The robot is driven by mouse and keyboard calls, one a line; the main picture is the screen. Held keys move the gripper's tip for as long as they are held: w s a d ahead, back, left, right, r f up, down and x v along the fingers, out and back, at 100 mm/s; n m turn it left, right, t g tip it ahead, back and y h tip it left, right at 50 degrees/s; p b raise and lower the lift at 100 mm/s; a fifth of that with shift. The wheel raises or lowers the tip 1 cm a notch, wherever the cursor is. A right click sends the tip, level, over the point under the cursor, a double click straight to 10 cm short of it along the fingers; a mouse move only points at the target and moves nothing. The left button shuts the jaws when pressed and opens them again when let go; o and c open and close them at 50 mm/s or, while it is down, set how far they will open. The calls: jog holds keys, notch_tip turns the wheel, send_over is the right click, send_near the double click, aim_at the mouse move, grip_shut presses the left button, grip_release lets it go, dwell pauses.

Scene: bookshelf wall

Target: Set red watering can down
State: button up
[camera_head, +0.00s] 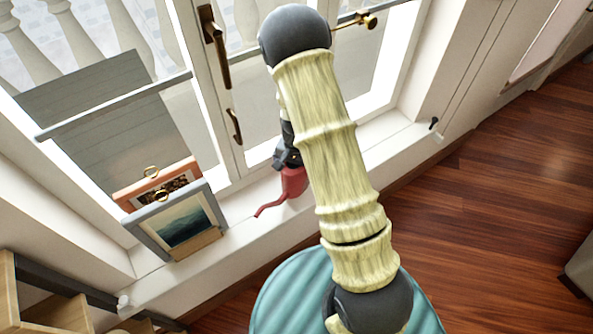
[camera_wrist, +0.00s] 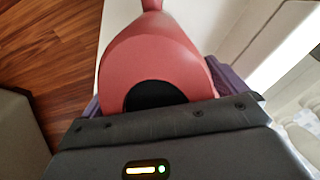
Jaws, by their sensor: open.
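The red watering can (camera_head: 292,183) is at the white window sill (camera_head: 250,222), with its thin spout pointing to the lower left. My arm hides part of it in the head view. My gripper (camera_head: 287,157) is right at the top of the can, with its jaws open. In the wrist view the can's red body (camera_wrist: 150,62) fills the middle, close beyond the gripper's dark edge, with a dark round opening (camera_wrist: 155,94) facing the camera. The fingertips are mostly hidden, and I cannot tell whether they touch the can.
Two framed pictures (camera_head: 180,222) lean on the sill to the left. A window with a brass handle (camera_head: 215,45) stands behind the can. A teal ribbed round thing (camera_head: 285,290) is below my arm.

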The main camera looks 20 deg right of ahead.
jog(key=shift+c, duration=0.5)
jog(key=c, duration=1.4)
jog(key=shift+o, duration=0.2)
jog(key=shift+r, duration=0.1)
jog(key=shift+s+r, duration=0.1)
jog(key=shift+r, duration=0.1)
notch_tip(320, 180, up, 7)
jog(key=shift+s+p, duration=0.1)
jog(key=shift+p, duration=0.45)
jog(key=s+d+b, duration=0.2)
jog(key=s, duration=0.5)
jog(key=s+d+b, duration=0.2)
jog(key=s, duration=0.4)
jog(key=shift+s+d+f, duration=0.35)
jog(key=shift+f, duration=0.1)
